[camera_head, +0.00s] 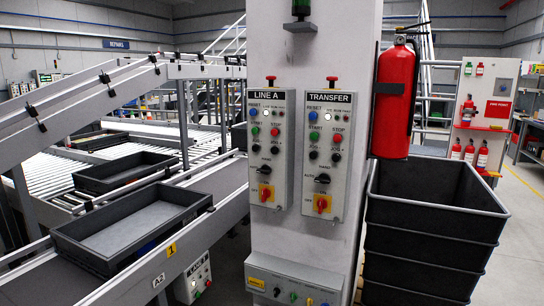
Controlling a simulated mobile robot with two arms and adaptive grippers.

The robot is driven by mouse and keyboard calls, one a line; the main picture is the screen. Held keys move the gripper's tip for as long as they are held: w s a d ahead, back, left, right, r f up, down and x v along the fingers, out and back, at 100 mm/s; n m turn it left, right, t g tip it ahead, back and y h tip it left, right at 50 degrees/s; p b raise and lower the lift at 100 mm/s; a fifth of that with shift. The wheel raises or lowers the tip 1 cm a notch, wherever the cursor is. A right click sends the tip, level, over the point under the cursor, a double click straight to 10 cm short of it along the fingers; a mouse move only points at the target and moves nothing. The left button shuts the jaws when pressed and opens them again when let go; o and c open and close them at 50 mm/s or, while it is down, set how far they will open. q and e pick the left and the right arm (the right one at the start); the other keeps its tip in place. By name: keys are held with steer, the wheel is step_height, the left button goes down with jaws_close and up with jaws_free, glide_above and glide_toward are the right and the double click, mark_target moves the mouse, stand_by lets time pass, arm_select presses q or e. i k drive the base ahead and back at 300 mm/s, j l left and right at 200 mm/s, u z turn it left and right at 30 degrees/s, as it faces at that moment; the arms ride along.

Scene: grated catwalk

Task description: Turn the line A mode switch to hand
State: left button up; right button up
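The LINE A panel (269,222) is a grey box on the left of the white column's front. Its black mode switch (264,170) is a small knob below the push buttons and above a red-and-yellow rotary switch (266,193). Small lettering lies around the knob, too small to read surely. I cannot tell which position the knob points to. Above it are a blue button (253,112), a green button (255,131), a red button (275,132) and small black knobs or buttons. Neither gripper is in view.
The similar TRANSFER panel (327,97) is close on the right, with its own black knob (323,179). A red extinguisher (394,100) hangs above stacked dark bins (430,238) at the right. A conveyor with grey trays (125,240) runs along the left.

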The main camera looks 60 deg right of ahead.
mark_target(265, 169)
steer(key=z, duration=2)
steer(key=i+u, duration=0.1)
steer(key=i+j, duration=0.05)
steer(key=i, duration=0.05)
